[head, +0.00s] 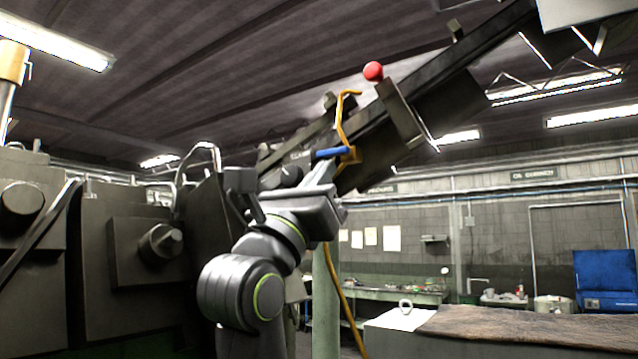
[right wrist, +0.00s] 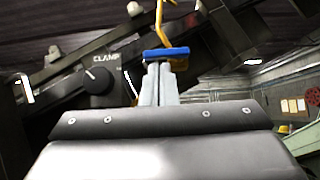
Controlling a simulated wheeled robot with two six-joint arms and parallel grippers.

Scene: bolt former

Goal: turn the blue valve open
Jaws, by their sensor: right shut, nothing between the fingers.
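The blue valve handle (head: 332,153) sits on a yellow pipe (head: 342,115) beside the dark slanted machine beam. In the right wrist view the blue handle (right wrist: 166,53) lies crosswise just beyond my fingertips. My right gripper (head: 324,168) is raised up to the handle with its fingers shut and nothing between them. In the right wrist view the shut fingers (right wrist: 160,72) point at the underside of the handle; whether they touch it I cannot tell. My left gripper is not in view.
A black knob marked CLAMP (right wrist: 97,82) is left of the fingers in the right wrist view. A red ball knob (head: 373,71) stands above the beam. Dark machine blocks (head: 140,250) fill the left. A workbench (head: 400,297) stands farther back.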

